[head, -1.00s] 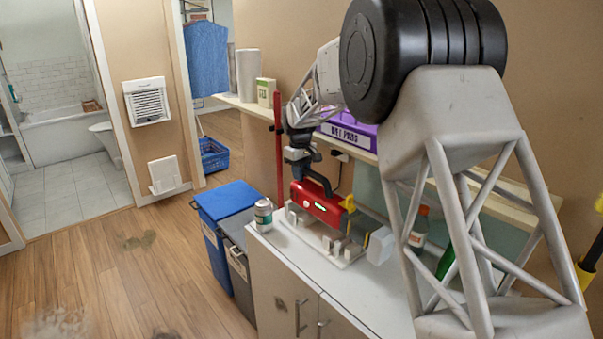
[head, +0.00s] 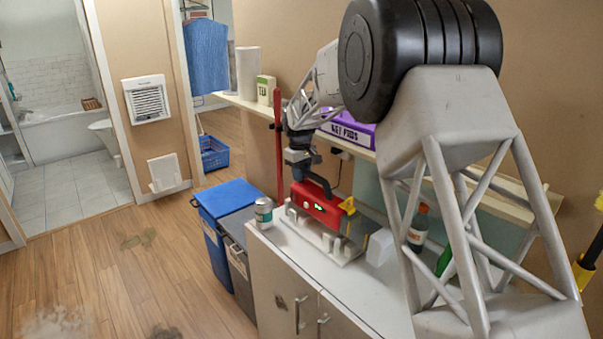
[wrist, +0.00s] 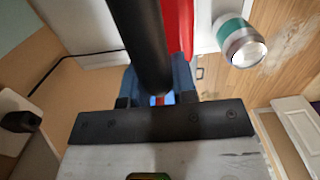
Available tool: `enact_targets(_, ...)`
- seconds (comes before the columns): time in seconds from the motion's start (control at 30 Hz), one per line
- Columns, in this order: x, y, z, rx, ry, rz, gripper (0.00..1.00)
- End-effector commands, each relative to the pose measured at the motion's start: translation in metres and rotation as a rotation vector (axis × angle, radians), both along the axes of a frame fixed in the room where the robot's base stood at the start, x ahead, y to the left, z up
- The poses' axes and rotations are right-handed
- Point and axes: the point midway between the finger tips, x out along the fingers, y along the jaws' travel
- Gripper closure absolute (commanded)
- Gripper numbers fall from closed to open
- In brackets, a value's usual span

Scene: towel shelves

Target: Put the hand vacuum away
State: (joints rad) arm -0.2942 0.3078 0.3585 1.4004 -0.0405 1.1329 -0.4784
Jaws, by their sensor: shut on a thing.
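The hand vacuum (head: 317,205) has a red body, a black handle and a yellow part at its right end. In the head view it is right above a white holder (head: 318,240) with upright prongs on the cabinet top; I cannot tell whether it touches the holder. My gripper (head: 300,168) is shut on the vacuum's black handle from above. In the wrist view the black handle (wrist: 140,40) runs between the blue fingers (wrist: 157,85), with the red body behind it. The vacuum's underside is partly hidden by the prongs.
A can (head: 263,213) stands left of the holder on the cabinet top (head: 360,290). A bottle (head: 418,228) and a white container (head: 381,247) stand to the right. A shelf with a purple box (head: 348,130) runs behind. Blue (head: 225,200) and grey bins stand left.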

Motion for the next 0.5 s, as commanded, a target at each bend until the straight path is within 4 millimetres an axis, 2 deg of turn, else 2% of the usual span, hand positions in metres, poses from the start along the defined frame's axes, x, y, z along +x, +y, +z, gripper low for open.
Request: enact_targets(0.5, 0.0001, 0.0000, -0.0088, 0.000, -0.001, 0.000, 1.00)
